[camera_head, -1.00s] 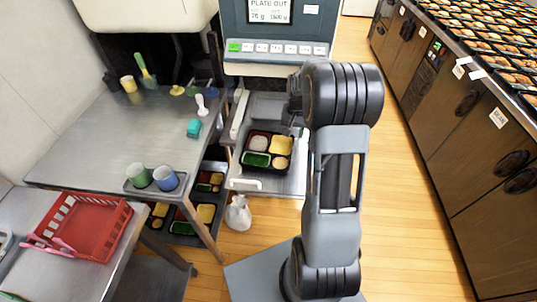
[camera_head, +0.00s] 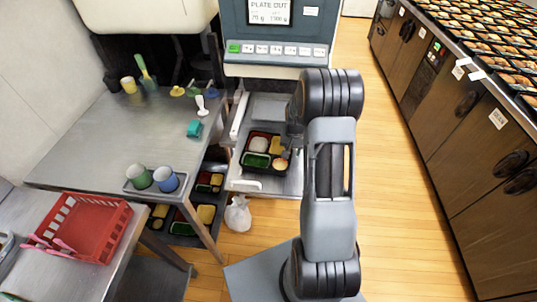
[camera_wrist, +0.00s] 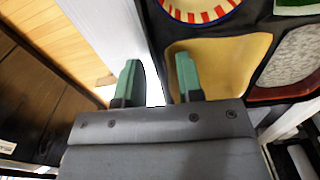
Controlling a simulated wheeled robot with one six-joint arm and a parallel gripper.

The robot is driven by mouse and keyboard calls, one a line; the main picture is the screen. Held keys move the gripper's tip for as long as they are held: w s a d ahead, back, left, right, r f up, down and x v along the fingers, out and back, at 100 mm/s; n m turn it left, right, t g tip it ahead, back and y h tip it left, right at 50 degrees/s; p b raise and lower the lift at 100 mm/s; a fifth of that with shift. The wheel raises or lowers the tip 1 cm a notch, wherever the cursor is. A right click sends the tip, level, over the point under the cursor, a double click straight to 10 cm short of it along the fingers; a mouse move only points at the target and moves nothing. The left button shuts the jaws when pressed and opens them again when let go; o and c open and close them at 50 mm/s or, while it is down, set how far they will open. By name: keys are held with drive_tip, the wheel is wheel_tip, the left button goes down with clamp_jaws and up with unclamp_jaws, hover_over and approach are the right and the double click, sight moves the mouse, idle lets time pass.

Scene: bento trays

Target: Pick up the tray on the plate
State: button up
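The black bento tray (camera_head: 245,159) sits on the metal plate (camera_head: 278,187) below the display machine. Its compartments hold pale, green and yellow food and a round item at the lower right. In the wrist view the tray (camera_wrist: 262,82) fills the upper right, with the yellow compartment (camera_wrist: 222,62) nearest. My gripper (camera_head: 289,151) is at the tray's right side. In the wrist view its two green fingers (camera_wrist: 158,62) are apart, with nothing clamped between them. The left finger appears outside the tray's black edge, the right one over the yellow compartment. Contact cannot be told.
A steel table (camera_head: 105,143) at the left holds two cups (camera_head: 166,179) and small tools. A red basket (camera_head: 84,226) stands at the front left. More trays sit on a lower shelf (camera_head: 186,228). A white bag (camera_head: 238,213) stands on the floor. Wooden cabinets (camera_head: 455,125) line the right.

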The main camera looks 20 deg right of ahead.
clamp_jaws()
drive_tip(key=shift+r, duration=0.2)
idle(0.5)
